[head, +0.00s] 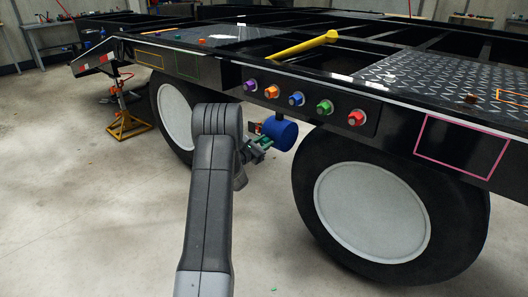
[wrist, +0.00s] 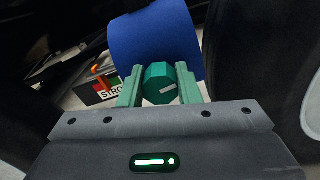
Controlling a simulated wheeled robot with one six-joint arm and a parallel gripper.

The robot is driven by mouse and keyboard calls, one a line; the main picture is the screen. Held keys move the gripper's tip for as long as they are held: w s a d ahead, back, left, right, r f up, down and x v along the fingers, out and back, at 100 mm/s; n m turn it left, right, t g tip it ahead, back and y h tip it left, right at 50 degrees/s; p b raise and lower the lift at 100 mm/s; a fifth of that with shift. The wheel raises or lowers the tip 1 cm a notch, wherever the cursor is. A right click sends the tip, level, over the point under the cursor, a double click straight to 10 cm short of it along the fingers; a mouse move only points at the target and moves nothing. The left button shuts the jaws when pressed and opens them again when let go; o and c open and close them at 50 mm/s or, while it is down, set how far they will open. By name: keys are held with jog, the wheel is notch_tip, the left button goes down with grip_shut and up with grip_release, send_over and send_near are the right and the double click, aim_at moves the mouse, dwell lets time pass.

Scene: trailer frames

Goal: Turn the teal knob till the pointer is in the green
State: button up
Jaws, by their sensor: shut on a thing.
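The teal knob (wrist: 158,84) is faceted, with a white mark lying nearly level, its right end slightly raised. My gripper (wrist: 160,88) is shut on it, one green finger on each side. The knob sits in front of a blue cylinder (wrist: 158,40) hanging under the trailer frame; the cylinder also shows in the head view (head: 281,133). Left of the knob is a dark plate with red and green patches and partly hidden lettering (wrist: 107,90). An orange pointer-like piece (wrist: 101,77) stands over it; I cannot tell which colour it indicates.
Dark wheels (head: 372,213) and (head: 175,115) stand right and left of the cylinder. Above it, a panel carries several coloured round fittings (head: 296,99). A yellow bar (head: 303,46) lies on the frame. An orange jack stand (head: 123,122) is at the left. The floor in front is mostly clear.

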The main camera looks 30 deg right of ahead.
jog(key=m+b, duration=0.1)
jog(key=m, duration=0.2)
jog(key=shift+f+m+b, duration=0.1)
jog(key=shift+m+b, duration=0.25)
jog(key=shift+m, duration=0.05)
jog(key=m, duration=0.4)
jog(key=shift+s+m, duration=0.15)
jog(key=shift+m, duration=0.15)
jog(key=o, duration=1)
jog(key=p+v, duration=0.3)
jog(key=v, duration=1)
jog(key=shift+s+a+p, duration=0.1)
jog(key=shift+a+p, duration=0.2)
jog(key=shift+a, duration=0.05)
jog(key=shift+d, duration=0.1)
